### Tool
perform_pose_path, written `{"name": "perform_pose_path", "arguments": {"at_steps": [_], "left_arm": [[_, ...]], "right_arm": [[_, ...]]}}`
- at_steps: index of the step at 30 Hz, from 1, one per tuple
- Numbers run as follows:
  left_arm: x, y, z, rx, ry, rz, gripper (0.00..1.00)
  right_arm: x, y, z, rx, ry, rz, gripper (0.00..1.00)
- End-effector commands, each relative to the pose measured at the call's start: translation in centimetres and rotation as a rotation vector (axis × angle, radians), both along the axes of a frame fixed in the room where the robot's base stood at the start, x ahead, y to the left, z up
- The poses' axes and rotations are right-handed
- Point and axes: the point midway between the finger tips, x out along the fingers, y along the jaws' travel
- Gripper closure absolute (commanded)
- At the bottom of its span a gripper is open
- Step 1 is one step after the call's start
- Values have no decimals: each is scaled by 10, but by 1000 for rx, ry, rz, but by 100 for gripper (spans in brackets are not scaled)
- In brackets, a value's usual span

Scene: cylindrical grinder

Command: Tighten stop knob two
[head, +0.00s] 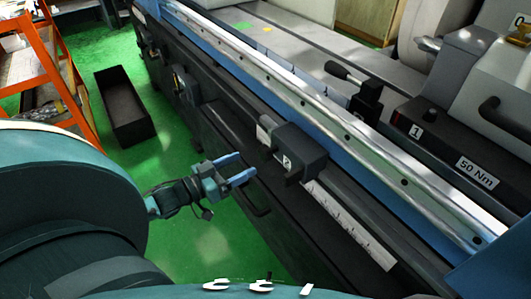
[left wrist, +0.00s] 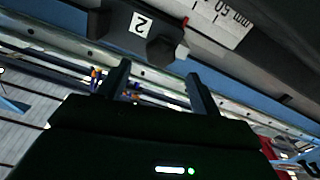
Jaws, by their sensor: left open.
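Stop block two (head: 306,146), a dark block with a white "2" label, sits on the front rail of the machine. A dark knob-like part (head: 293,175) sticks out below its label; I cannot clearly make out its shape. My left gripper (head: 248,168) is open and empty, a little left of the block and apart from it, its blue fingers pointing toward it. In the left wrist view the block with the "2" label (left wrist: 139,23) lies beyond and above the open fingers (left wrist: 158,76). My right gripper is not in view.
A white ruler scale (head: 347,224) runs along the rail right of the block. A dark handle (head: 258,200) is on the machine front near my gripper. An orange rack (head: 45,75) and black bin (head: 123,105) stand left.

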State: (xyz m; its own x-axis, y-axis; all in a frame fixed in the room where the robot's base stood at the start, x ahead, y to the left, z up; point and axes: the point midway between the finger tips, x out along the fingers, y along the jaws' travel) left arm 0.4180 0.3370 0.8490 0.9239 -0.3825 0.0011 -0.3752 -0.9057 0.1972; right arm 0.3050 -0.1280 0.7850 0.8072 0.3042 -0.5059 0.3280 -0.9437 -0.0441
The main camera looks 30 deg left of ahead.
Motion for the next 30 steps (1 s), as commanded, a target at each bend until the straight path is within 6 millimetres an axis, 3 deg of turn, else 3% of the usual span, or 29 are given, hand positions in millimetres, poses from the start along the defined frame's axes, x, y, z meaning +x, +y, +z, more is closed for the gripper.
{"name": "perform_pose_path", "arguments": {"at_steps": [6,12,26,30], "left_arm": [[41,-17,1,-1,-4,1,35],[66,-28,1,0,-2,0,35],[78,-33,0,2,1,0,35],[78,-33,0,2,1,0,45]], "right_arm": [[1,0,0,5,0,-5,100],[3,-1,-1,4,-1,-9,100],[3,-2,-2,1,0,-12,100],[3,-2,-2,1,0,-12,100]]}}
